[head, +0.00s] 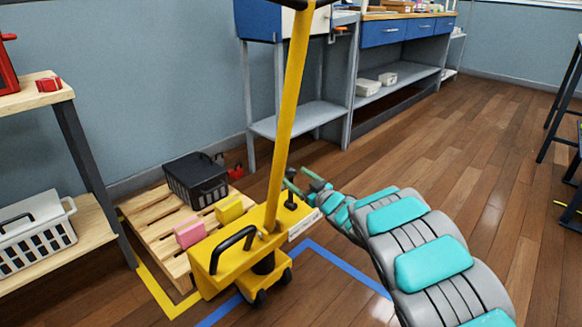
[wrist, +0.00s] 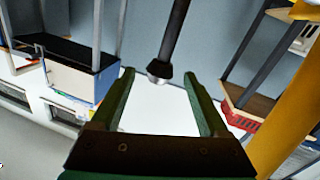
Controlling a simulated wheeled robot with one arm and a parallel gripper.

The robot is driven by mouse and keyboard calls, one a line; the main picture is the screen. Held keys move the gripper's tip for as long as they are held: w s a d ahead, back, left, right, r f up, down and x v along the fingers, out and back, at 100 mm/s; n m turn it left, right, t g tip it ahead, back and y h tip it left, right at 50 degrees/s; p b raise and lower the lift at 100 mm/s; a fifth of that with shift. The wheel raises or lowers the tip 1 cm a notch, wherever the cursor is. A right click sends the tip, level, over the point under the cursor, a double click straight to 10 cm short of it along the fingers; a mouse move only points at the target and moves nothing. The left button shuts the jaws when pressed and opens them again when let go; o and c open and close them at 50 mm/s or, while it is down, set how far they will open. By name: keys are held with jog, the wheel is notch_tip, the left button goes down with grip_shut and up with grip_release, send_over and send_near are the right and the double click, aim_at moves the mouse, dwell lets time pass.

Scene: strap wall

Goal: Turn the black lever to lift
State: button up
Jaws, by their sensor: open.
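The yellow pallet jack (head: 245,255) stands at the end of a wooden pallet, its yellow pole rising upward. A small black lever (head: 290,202) sticks up from its body, just right of the pole. In the wrist view a black rod with a grey end, apparently this lever (wrist: 175,40), comes down from the top between my fingertips. My gripper (head: 295,177) has green fingers and is beside the lever, right of the pole. In the wrist view my gripper (wrist: 159,75) is open, with a gap on both sides of the rod's end. I cannot tell whether they touch.
The yellow pole (head: 286,110) rises close to my gripper. The pallet (head: 150,225) holds a black crate (head: 195,180), a pink block (head: 189,233) and a yellow block (head: 229,208). A wooden shelf stands left, a grey workbench behind.

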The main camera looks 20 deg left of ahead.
jog(key=x, duration=0.7)
dwell(0.3)
grip_shut()
dwell(0.5)
dwell(0.8)
